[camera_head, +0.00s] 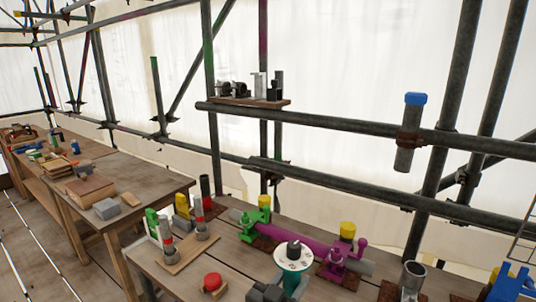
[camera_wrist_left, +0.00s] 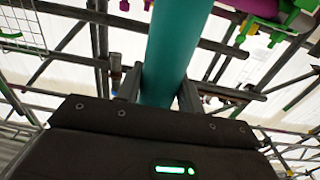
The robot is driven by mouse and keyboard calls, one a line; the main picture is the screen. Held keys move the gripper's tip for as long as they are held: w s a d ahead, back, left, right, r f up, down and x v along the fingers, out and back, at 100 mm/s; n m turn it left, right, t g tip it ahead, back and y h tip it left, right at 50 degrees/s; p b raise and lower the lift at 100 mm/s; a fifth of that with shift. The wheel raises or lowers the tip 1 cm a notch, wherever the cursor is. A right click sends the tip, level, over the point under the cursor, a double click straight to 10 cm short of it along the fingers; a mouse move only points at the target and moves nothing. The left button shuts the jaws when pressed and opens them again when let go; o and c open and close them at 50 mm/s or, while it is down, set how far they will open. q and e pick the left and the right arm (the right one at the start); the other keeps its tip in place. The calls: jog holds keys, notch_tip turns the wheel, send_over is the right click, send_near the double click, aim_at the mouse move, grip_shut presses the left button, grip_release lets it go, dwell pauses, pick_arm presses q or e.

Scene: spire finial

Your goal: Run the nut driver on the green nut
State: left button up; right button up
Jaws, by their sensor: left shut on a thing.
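My left gripper (camera_wrist_left: 160,90) is shut on the teal body of a tool, likely the nut driver (camera_wrist_left: 178,42); its fingers close on both sides of it. In the head view the tool (camera_head: 293,257) stands upright with a white dial-like disc and a dark knob on top. Part of my dark gripper (camera_head: 266,292) shows at the bottom edge there. A green coupler (camera_head: 256,220) sits on the tube behind and left of the tool, apart from it. I cannot pick out the green nut itself for sure. Green parts also show in the left wrist view (camera_wrist_left: 262,28). My right gripper is not in view.
A magenta tube (camera_head: 297,240) with a magenta coupler (camera_head: 338,259) lies behind the tool. A red button (camera_head: 212,282) and a wooden stand (camera_head: 178,258) are to the left. A metal cup (camera_head: 412,278) and a blue object (camera_head: 513,283) are right. Scaffold poles cross behind.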

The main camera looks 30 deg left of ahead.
pick_arm(q)
jog(key=w+a+r+n+y+p, duration=0.1)
jog(key=w+a+r+p, duration=0.3)
jog(key=a, duration=0.6)
jog(key=w+a+r+n+y+p, duration=0.1)
jog(key=w+a+r+y+p, duration=0.1)
jog(key=w+a+r+p, duration=0.3)
jog(key=w+a+r+n+y+p, duration=0.1)
jog(key=w+a+r+y+p, duration=0.1)
jog(key=w+a+r+p, duration=0.3)
jog(key=w+a+r, duration=0.4)
jog(key=w+a, duration=0.2)
jog(key=a, duration=0.4)
jog(key=shift+w+n+g+y, duration=0.3)
jog(key=shift+g, duration=0.1)
jog(key=shift+r, duration=0.1)
notch_tip(320, 180, down, 11)
jog(key=b, duration=0.6)
jog(key=shift+f, duration=0.3)
